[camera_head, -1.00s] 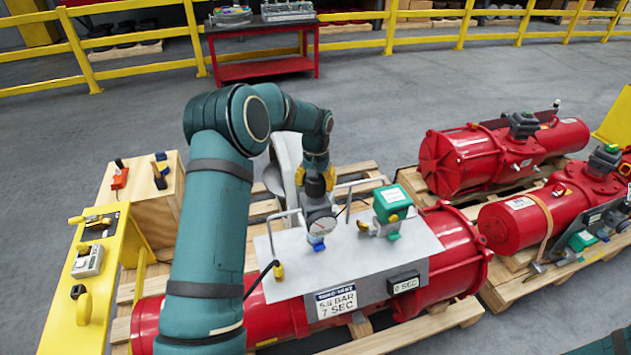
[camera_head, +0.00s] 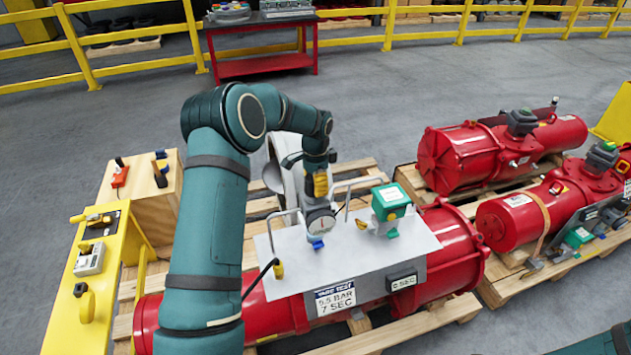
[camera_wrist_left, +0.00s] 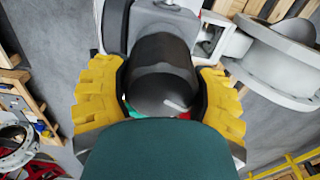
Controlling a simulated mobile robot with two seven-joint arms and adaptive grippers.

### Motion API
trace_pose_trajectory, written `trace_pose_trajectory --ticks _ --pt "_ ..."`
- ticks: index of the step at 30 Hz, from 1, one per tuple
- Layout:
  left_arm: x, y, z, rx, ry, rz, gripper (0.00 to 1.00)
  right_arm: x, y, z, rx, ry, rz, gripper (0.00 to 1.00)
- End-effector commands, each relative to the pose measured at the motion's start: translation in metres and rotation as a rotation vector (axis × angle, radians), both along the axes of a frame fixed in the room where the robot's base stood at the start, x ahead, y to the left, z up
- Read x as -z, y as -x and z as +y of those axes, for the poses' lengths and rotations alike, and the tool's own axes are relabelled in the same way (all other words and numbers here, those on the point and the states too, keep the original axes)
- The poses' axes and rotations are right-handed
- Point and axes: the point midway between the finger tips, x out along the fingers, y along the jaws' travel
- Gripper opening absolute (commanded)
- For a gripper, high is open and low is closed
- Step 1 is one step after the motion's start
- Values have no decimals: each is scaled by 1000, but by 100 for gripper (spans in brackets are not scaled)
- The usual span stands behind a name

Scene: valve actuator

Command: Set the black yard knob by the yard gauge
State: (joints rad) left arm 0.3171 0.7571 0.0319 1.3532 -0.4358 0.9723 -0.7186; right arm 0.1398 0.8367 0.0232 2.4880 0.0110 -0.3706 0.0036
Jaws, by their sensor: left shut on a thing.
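My left gripper (camera_head: 320,186), with yellow fingers, points down just above the yard gauge (camera_head: 320,222). In the left wrist view its fingers (camera_wrist_left: 160,95) are shut on the black yard knob (camera_wrist_left: 160,75), one on each side. The knob has a light line on its dark face. In the head view the fingers hide the knob. The round, white-faced gauge stands on a pale plate (camera_head: 410,251) on the red actuator, with a blue part below it; its needle is too small to read. A sign (camera_head: 335,297) reads 5.5 BAR, 7 SEC. My right gripper is out of view.
Metal handles (camera_head: 276,238) rise close to the gauge. A green-topped box (camera_head: 390,202) stands to its right. A small display (camera_head: 403,281) reads 0 SEC. A yellow stand (camera_head: 70,310) is at left. More red actuators (camera_head: 470,160) lie at right.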

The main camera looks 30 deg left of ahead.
Motion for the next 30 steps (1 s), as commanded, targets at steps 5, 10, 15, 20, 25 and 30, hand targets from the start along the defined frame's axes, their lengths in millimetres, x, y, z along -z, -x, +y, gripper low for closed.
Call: trace_pose_trajectory --ticks 5,10,15,20,25,30 --pt "-4 -2 1 137 -3 -9 27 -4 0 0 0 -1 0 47" --pt "-4 -2 1 243 -3 -9 27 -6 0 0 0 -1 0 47" --pt "-4 -2 1 313 -4 -9 27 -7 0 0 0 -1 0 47" --pt "-4 -1 1 348 -4 -9 27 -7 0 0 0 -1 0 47" --pt "-4 -1 1 360 -4 -9 27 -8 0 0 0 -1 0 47" --pt "-4 -1 1 361 -4 -9 27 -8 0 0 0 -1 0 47"
